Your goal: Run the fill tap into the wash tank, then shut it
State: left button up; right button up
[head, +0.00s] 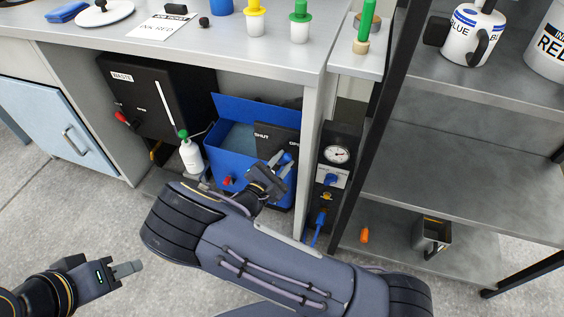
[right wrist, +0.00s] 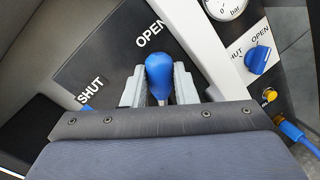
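The blue wash tank (head: 229,168) stands under the bench with its lid raised; a grey-blue surface shows inside. The fill tap's black plate (head: 272,140) is marked SHUT and OPEN. The tap's blue knob (right wrist: 159,70) appears nearer the OPEN mark; its exact lever angle is unclear. My right gripper (right wrist: 160,85) has its fingers on both sides of this knob, seemingly touching it. In the head view my right gripper (head: 281,164) is at the tank's right side. No water stream is visible.
A black WASTE box (head: 160,98) and a white bottle with a green top (head: 191,155) stand left of the tank. A pressure gauge (head: 337,154) and blue valve knob (right wrist: 260,59) are to the right, beside metal shelves (head: 455,180).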

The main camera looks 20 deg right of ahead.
grip_shut()
jog(key=shift+a, duration=0.1)
jog(key=n, duration=0.1)
jog(key=n+p, duration=0.1)
jog(key=a+n+p, duration=0.1)
jog(key=shift+w+r+t, duration=0.35)
jog(key=shift+t, duration=0.05)
jog(key=n, duration=0.2)
jog(key=a+n, duration=0.1)
jog(key=shift+w+t+h+p, duration=0.3)
jog(key=shift+p, duration=0.05)
jog(key=n, duration=0.2)
jog(key=w+a+n+t, duration=0.1)
jog(key=n, duration=0.1)
jog(key=shift+a+f+p, duration=0.1)
jog(key=shift+f+p, duration=0.05)
jog(key=shift+p, duration=0.15)
jog(key=shift+w+a+f+n+t+y, duration=0.15)
jog(key=shift+a+n+t, duration=0.1)
jog(key=shift+n, duration=0.7)
jog(key=shift+w+a+f+n+t+y, duration=0.1)
jog(key=shift+a+f+n+t+y, duration=0.15)
jog(key=shift+n, duration=0.65)
jog(key=shift+w+a+f+n+t+y, duration=0.1)
jog(key=shift+w+a+n+t, duration=0.15)
jog(key=shift+n, duration=0.7)
jog(key=shift+s, duration=0.1)
jog(key=o, duration=0.7)
grip_release()
